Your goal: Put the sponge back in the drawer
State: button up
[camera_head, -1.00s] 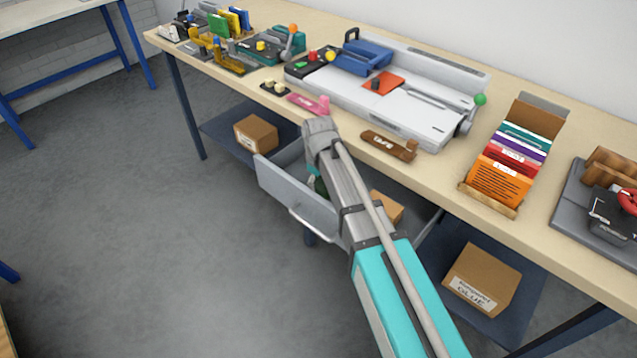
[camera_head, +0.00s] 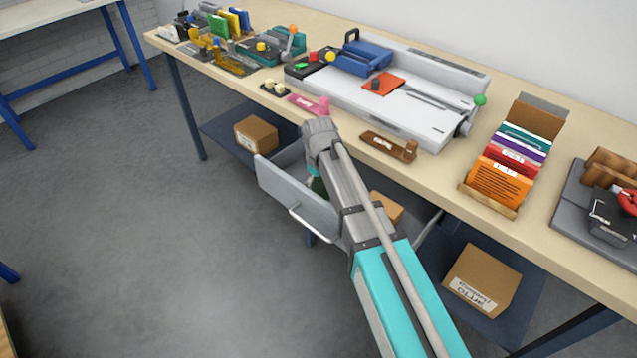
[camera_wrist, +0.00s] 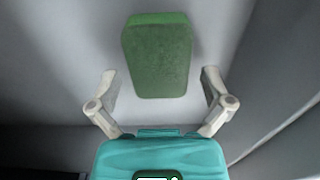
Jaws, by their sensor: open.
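The green sponge (camera_wrist: 157,60) lies on the grey drawer floor (camera_wrist: 75,50) in the wrist view, flat and ahead of my fingers. My gripper (camera_wrist: 159,76) is open, one finger on each side of the sponge's near end, with gaps on both sides; I cannot tell the height between them. In the head view my arm reaches down into the pulled-out grey drawer (camera_head: 290,195) under the bench. A small dark green patch of the sponge (camera_head: 319,187) shows beside my arm there. My arm hides the drawer's middle and the fingers.
The workbench (camera_head: 440,165) stands over the drawer. A pink tool (camera_head: 306,104) and a brown tool (camera_head: 388,146) lie near its front edge. Cardboard boxes (camera_head: 256,134) sit on the lower shelf. The drawer walls stand close around my gripper. Open floor lies left of the drawer.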

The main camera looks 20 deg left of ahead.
aim_at(318, 183)
notch_tip(318, 183, up, 12)
jog(key=p, duration=1.1)
jog(key=shift+p, duration=0.4)
dwell(0.5)
